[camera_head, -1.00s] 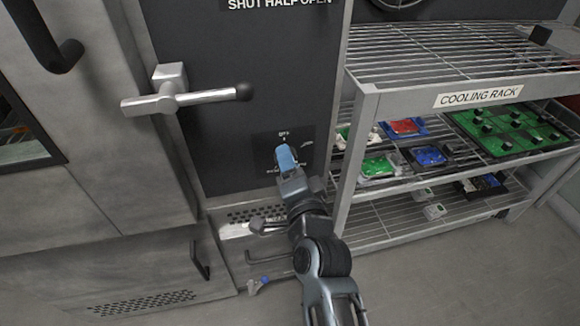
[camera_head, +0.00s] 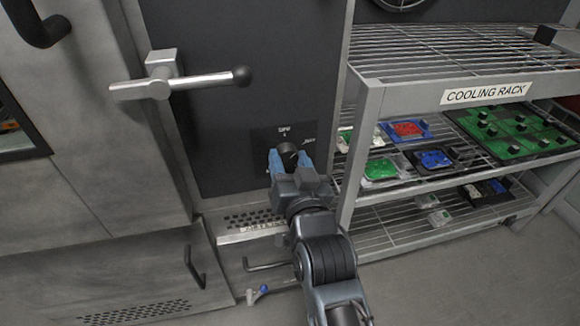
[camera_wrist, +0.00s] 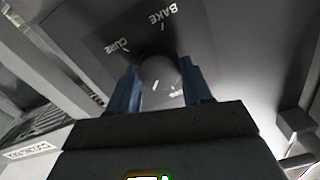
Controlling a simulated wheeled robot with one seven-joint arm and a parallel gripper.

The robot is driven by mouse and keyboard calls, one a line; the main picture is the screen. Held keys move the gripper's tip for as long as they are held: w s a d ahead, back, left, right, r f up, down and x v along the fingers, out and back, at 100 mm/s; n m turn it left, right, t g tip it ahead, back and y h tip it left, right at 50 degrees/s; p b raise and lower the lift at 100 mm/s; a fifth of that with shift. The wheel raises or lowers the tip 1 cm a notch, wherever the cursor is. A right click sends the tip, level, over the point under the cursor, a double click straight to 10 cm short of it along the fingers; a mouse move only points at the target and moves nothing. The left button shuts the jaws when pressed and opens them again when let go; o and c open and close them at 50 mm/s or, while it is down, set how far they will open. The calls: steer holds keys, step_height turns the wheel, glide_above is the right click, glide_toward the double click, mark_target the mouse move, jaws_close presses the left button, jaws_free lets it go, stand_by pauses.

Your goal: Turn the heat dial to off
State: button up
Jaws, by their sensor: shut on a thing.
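The heat dial (camera_head: 287,148) is a dark round knob on a black panel low on the dark door. It also shows in the wrist view (camera_wrist: 160,74), with the labels BAKE and CURE on the panel around it. The dial's pointer cannot be made out, and its lower part is hidden by my gripper. My gripper (camera_head: 289,160) has one blue finger on each side of the dial and is shut on it. In the wrist view both fingers of my gripper (camera_wrist: 160,88) flank the dial.
A lever handle (camera_head: 190,82) with a black ball end sticks out above left of the dial. The metal cooling rack (camera_head: 372,130) stands close on the right, with colored boards on its shelves. A vent (camera_head: 250,220) and drawer handle (camera_head: 194,268) are below.

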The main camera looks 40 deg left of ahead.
steer(key=n, duration=0.1)
steer(key=n+b, duration=0.1)
steer(key=n, duration=0.2)
steer(key=shift+f+n, duration=0.25)
steer(key=shift+n, duration=0.05)
steer(key=n+b, duration=0.1)
steer(key=n, duration=0.3)
steer(key=shift+s, duration=0.1)
steer(key=shift+n, duration=0.3)
steer(key=o, duration=1)
steer(key=shift+r, duration=0.15)
steer(key=shift+o, duration=0.2)
steer(key=v, duration=0.7)
steer(key=shift+s+d, duration=0.25)
steer(key=shift+s, duration=0.05)
